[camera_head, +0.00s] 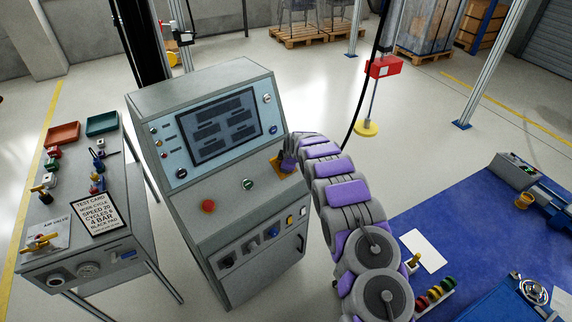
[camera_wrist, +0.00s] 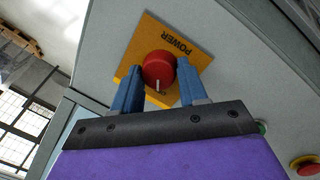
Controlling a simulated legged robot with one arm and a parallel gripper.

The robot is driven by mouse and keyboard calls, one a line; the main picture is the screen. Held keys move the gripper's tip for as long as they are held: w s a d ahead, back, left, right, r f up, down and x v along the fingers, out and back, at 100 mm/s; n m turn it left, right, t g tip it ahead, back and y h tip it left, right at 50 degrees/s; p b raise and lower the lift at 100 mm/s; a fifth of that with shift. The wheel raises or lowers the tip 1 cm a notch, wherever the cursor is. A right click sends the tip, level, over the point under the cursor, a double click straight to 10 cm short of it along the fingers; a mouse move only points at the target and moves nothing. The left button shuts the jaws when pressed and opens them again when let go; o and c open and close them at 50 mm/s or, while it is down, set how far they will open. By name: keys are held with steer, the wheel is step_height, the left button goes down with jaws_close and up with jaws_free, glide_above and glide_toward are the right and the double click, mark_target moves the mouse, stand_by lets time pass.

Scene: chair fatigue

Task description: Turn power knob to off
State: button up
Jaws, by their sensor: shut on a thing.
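The power knob (camera_wrist: 158,68) is red and round, on a square yellow plate (camera_wrist: 192,52) labelled POWER. In the wrist view its white mark points down, toward my gripper's base, and the label is upside down. My gripper (camera_wrist: 160,76) has its blue fingers on both sides of the knob and is shut on it. In the head view my gripper (camera_head: 288,160) reaches the right end of the grey console's sloped panel (camera_head: 226,200). The yellow plate (camera_head: 275,165) is partly hidden there, and I cannot make out the knob behind my gripper.
A red button (camera_head: 208,206) and a green button (camera_head: 248,184) sit left of my gripper on the panel. The console's screen (camera_head: 212,124) is above. A side bench (camera_head: 130,243) stands left and a blue-topped table (camera_head: 456,243) right. Open floor lies behind.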

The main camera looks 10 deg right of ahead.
stand_by(0.4)
steer(key=o, duration=1)
steer(key=shift+o, duration=0.2)
steer(key=shift+r, duration=0.1)
steer(key=p+v, duration=0.1)
steer(key=v, duration=1.6)
steer(key=shift+p, duration=0.4)
steer(key=shift+s, duration=0.15)
